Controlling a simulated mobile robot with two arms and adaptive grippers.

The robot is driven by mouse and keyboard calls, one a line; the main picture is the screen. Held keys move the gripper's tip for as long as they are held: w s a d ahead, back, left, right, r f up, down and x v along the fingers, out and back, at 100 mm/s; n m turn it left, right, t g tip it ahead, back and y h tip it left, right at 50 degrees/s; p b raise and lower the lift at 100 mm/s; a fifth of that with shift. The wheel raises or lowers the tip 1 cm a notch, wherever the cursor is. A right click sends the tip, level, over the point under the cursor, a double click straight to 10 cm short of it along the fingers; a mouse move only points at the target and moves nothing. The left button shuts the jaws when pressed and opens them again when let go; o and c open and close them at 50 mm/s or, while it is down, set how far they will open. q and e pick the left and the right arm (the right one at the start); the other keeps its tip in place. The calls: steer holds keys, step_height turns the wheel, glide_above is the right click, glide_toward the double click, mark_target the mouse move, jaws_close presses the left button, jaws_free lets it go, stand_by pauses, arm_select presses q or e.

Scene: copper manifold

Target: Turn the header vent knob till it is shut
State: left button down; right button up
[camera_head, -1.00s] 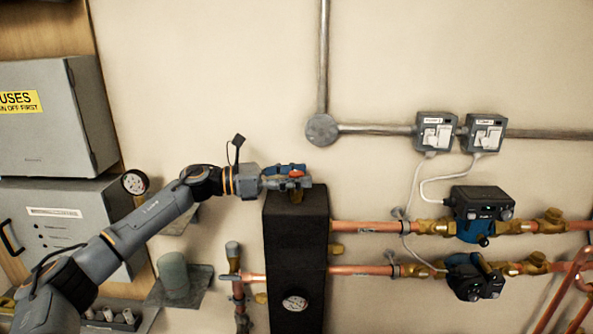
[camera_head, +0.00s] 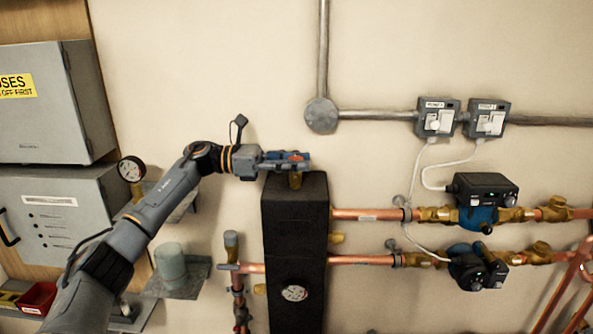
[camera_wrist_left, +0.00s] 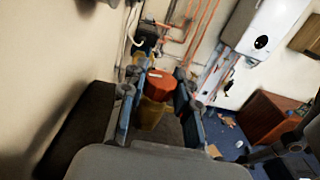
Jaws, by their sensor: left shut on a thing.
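The header vent knob is a small red knob (camera_wrist_left: 160,84) on a brass vent fitting, which shows below it in the left wrist view (camera_wrist_left: 150,115). In the head view the brass vent fitting (camera_head: 295,181) stands upright on top of the tall black header (camera_head: 294,230). My left gripper (camera_head: 298,160) reaches in from the left just above the header. Its two fingers lie on either side of the red knob and are shut on it. In the head view only a little red of the knob shows between the fingers. My right gripper is not in view.
Copper pipes (camera_head: 367,214) with two pumps (camera_head: 484,197) run right from the header. A gauge (camera_head: 131,169) and a grey cup-like cylinder (camera_head: 171,264) stand left, near my arm. Grey boxes (camera_head: 50,105) hang at the far left. The wall above the header is clear.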

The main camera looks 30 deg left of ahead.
mark_target(295, 157)
arm_select(q)
steer(key=shift+r+m+g+h+b, duration=0.1)
steer(key=shift+m+g+h+b, duration=0.55)
steer(key=shift+m+g, duration=0.7)
steer(key=shift+g, duration=0.45)
steer(key=c, duration=1)
jaws_free()
steer(key=shift+a, duration=0.1)
step_height(295, 157, up, 10)
steer(key=shift+f, duration=0.1)
